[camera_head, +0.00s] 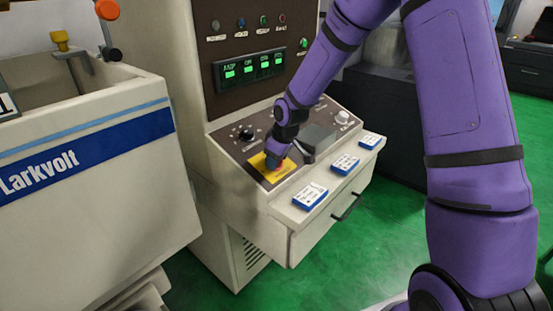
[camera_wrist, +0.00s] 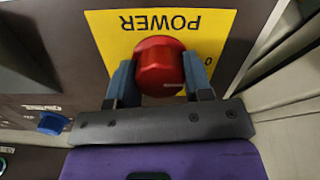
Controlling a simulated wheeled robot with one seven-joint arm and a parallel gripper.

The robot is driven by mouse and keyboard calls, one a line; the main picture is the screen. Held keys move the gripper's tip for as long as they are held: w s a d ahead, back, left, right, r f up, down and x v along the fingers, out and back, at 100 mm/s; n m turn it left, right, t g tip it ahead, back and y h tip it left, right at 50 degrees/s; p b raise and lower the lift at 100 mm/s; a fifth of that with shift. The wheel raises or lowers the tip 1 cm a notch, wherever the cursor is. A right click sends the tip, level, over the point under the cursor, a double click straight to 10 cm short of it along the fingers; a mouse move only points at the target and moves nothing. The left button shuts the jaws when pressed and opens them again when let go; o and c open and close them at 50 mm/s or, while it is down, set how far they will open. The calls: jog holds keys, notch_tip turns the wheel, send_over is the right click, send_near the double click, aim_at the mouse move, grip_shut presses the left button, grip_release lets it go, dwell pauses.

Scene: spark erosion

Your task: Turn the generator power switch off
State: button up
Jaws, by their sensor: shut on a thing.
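The generator power switch is a red knob (camera_wrist: 160,66) on a yellow plate (camera_wrist: 210,28) marked POWER, which appears upside down in the wrist view. My gripper (camera_wrist: 160,80) is shut on the red knob, with one blue-grey finger on each side of it. A "0" mark shows on the plate to the right of the knob; any other marks are hidden. In the head view the yellow plate (camera_head: 262,170) lies at the lower left of the sloped control panel (camera_head: 232,140), and my gripper (camera_head: 275,163) covers most of the switch.
A black knob (camera_head: 246,134) is left of my gripper and a pale knob (camera_head: 343,117) is at the panel's right. Three blue-white packs (camera_head: 310,196) lie on the ledge below. The Larkvolt tank (camera_head: 100,170) stands at left. Green floor (camera_head: 390,215) is open in front.

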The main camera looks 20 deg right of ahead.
jog(key=o, duration=0.9)
jog(key=v, duration=1.1)
jog(key=s+d+r+m+t+h, duration=0.1)
jog(key=s+d+r+m+h, duration=0.2)
jog(key=s+r, duration=1.25)
jog(key=s+m, duration=0.1)
jog(key=s, duration=0.4)
jog(key=s+d+r+m+y, duration=0.1)
jog(key=s+m, duration=0.1)
jog(key=s, duration=0.4)
jog(key=s+d+m+t, duration=0.1)
jog(key=s+m, duration=0.1)
jog(key=s, duration=0.4)
jog(key=shift+s+d+r, duration=0.2)
jog(key=shift+d+r, duration=0.05)
jog(key=shift+r, duration=0.1)
